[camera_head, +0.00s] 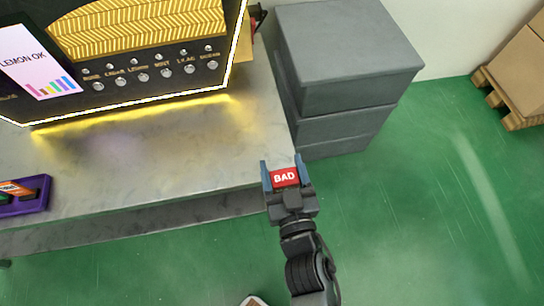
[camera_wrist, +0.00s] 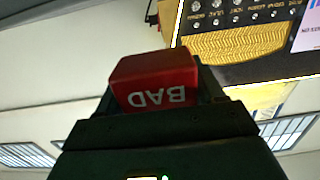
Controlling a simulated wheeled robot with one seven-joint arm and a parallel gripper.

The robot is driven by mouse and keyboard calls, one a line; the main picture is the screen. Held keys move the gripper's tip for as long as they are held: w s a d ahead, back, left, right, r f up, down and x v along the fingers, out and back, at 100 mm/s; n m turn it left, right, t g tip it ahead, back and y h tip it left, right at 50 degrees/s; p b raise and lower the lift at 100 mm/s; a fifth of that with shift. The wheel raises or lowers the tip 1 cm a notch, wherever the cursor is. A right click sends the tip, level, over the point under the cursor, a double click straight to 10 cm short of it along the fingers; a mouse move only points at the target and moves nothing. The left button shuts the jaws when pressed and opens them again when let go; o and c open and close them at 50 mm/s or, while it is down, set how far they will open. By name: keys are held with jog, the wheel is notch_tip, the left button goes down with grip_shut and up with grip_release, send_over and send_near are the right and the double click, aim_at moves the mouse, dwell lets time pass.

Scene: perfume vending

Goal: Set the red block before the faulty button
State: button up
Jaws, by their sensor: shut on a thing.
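A red block marked "BAD" (camera_head: 285,177) is held between the fingers of my gripper (camera_head: 283,172), beyond the right front corner of the grey table and above the green floor. The wrist view also shows the red block (camera_wrist: 152,82) between the fingers, its lettering upside down. The vending machine (camera_head: 140,40) stands at the back left on the table, with a row of round buttons (camera_head: 143,77) under small labels and lamps. The labels are too small to read surely. A screen (camera_head: 38,62) on the machine reads "LEMON OK". Which button is faulty I cannot tell.
A purple tray (camera_head: 22,207) with coloured pieces sits at the table's left front. The grey tabletop (camera_head: 150,150) before the machine is clear. Grey drawers or boxes (camera_head: 345,75) stand right of the table. A pallet with cartons (camera_head: 515,75) is far right.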

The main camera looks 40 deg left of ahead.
jog(key=b, duration=0.6)
send_over(270, 153)
notch_tip(270, 153, down, 7)
jog(key=shift+f, duration=0.1)
jog(key=shift+f+b, duration=1.2)
jog(key=shift+f, duration=0.5)
jog(key=shift+f, duration=0.1)
jog(key=shift+f, duration=0.15)
jog(key=o, duration=1)
jog(key=shift+o, duration=0.2)
